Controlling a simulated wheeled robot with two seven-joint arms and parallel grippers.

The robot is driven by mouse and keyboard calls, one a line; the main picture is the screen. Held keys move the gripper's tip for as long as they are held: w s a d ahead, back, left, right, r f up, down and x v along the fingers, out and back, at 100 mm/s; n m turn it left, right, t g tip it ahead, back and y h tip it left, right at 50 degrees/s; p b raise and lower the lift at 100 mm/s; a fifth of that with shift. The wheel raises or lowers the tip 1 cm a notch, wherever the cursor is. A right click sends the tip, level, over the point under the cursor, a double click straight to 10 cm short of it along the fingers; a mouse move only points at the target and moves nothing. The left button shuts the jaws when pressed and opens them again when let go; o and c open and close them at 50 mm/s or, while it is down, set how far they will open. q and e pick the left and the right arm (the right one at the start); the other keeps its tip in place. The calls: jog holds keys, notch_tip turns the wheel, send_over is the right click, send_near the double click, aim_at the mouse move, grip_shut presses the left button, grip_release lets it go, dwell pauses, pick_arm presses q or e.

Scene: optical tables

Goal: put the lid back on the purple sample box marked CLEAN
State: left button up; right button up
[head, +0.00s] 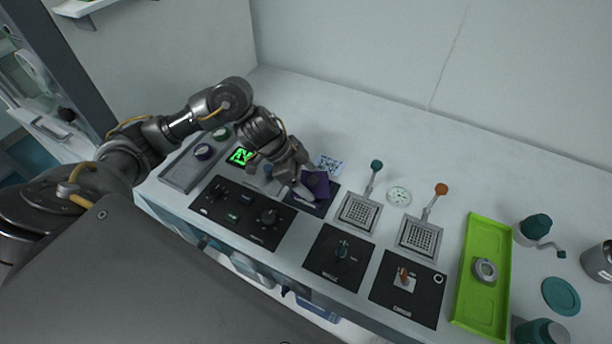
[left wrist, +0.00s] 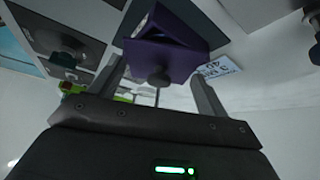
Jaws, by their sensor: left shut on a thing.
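The purple sample box (head: 322,192) stands on a small dark panel left of the middle of the bench. My left gripper (head: 303,182) is over it, and the arm and fingers hide part of it. In the left wrist view, a purple lid (left wrist: 178,62) with a round dark knob (left wrist: 158,77) lies between the two fingers (left wrist: 158,72). The knob faces my palm. The gripper is shut on the lid. More purple with a dark recess shows just beyond the lid; I cannot tell whether lid and box touch. The CLEAN marking is not readable. My right gripper is not in view.
A printed card (head: 331,164) lies behind the box. A control panel with knobs (head: 240,212) is in front left, and a grey tray (head: 190,165) farther left. Two levered grids (head: 358,213) stand to the right, then a green tray (head: 477,308). The back of the bench is clear.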

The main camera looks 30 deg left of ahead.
pick_arm(q)
jog(key=shift+f+p, duration=0.15)
jog(key=shift+p, duration=0.15)
dwell(0.5)
jog(key=shift+p, duration=0.35)
dwell(0.4)
dwell(0.3)
jog(key=o, duration=1.1)
notch_tip(320, 180, up, 7)
jog(key=p, duration=0.8)
